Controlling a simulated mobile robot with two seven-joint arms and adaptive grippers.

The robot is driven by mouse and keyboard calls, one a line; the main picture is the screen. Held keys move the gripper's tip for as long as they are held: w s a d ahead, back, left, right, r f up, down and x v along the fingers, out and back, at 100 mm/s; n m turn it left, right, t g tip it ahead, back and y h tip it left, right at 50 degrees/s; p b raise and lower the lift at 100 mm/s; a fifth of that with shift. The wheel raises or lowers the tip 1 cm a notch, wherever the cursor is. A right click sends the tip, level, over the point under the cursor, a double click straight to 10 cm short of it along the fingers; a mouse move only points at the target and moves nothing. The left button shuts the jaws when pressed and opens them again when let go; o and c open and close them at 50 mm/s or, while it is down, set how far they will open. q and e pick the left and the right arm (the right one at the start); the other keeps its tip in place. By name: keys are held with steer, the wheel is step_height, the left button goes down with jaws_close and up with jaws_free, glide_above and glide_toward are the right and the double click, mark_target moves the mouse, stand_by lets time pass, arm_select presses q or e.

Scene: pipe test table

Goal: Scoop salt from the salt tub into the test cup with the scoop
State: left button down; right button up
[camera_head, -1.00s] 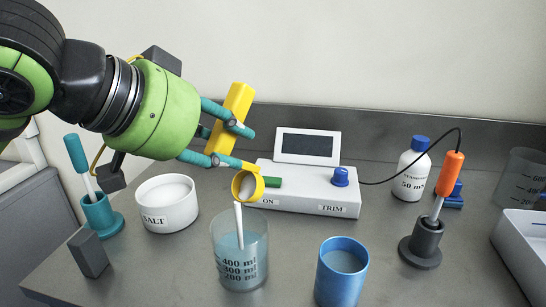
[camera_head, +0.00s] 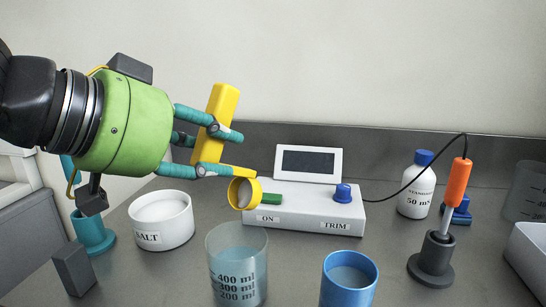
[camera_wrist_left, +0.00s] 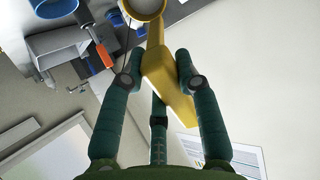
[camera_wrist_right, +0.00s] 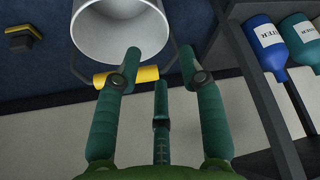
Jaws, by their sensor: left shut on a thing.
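My left gripper (camera_head: 212,152) is shut on the yellow handle of the scoop (camera_head: 217,115). The scoop's round bowl (camera_head: 244,193) is tipped on its side, above and behind the clear beaker (camera_head: 238,265); its mouth shows pale grey. The scoop also shows between the fingers in the left wrist view (camera_wrist_left: 166,78). The white salt tub (camera_head: 161,224), labelled SALT, stands left of the beaker with pale salt inside. The beaker has ml marks and a bluish content. No cup is labelled as the test cup. My right gripper (camera_wrist_right: 158,56) is open and empty.
A blue cup (camera_head: 348,284) stands right of the beaker. Behind are a white meter (camera_head: 305,210), a bottle (camera_head: 417,190) and an orange probe (camera_head: 458,185) in a stand. A grey block (camera_head: 74,269) stands front left. A bucket (camera_wrist_right: 120,30) is near my right gripper.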

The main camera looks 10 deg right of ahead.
arm_select(q)
steer(key=shift+s+a+f+b, duration=0.2)
steer(key=shift+f+b, duration=0.25)
steer(key=shift+b, duration=0.55)
steer(key=b, duration=0.1)
steer(key=t+h+b, duration=0.1)
steer(key=shift+s+a+f+b, duration=0.2)
steer(key=shift+a+b, duration=0.1)
steer(key=shift+b, duration=0.05)
steer(key=t+h+b, duration=0.1)
steer(key=b, duration=0.2)
steer(key=s+a+h+b, duration=0.1)
steer(key=b, duration=0.2)
steer(key=shift+s+a+f+t, duration=0.2)
steer(key=shift+a+f+t, duration=0.05)
steer(key=shift+t, duration=0.15)
arm_select(e)
step_height(320, 180, up, 15)
steer(key=a+g, duration=0.1)
steer(key=shift+w+a+m+g, duration=0.3)
steer(key=shift+w+g, duration=0.1)
steer(key=shift+f, duration=0.15)
